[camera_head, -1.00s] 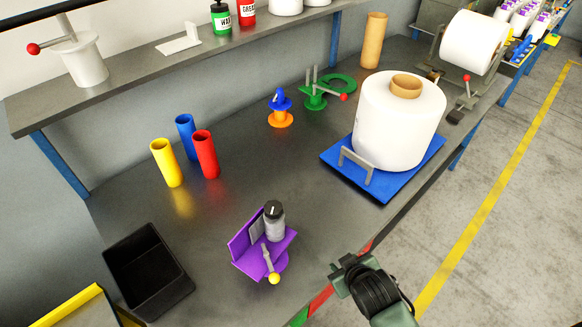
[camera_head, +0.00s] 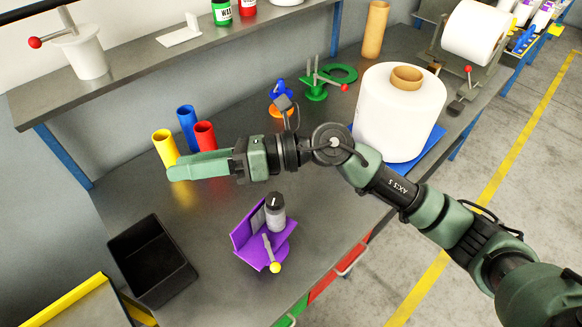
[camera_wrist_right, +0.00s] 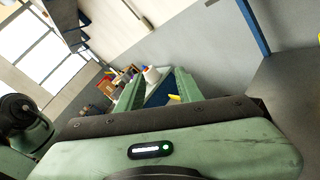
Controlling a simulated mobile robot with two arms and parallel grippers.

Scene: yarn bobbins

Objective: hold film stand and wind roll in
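A grey roll stand (camera_head: 460,77) with a red-knobbed lever carries a white roll (camera_head: 471,33) at the far right end of the bench. A larger white roll (camera_head: 391,120) stands upright on a blue base (camera_head: 432,150), partly behind my right arm. My right gripper (camera_head: 180,171) points left across the bench, in front of the yellow and red tubes, far from both rolls. In the right wrist view its two fingers (camera_wrist_right: 158,85) are apart with nothing between them. My left gripper is not in view.
Yellow (camera_head: 164,147), blue (camera_head: 187,127) and red (camera_head: 204,135) tubes stand behind the gripper. A purple holder (camera_head: 257,246) and a black bin (camera_head: 150,262) are nearer. A green crank piece (camera_head: 314,90) stands farther back. The shelf (camera_head: 150,78) runs along the wall.

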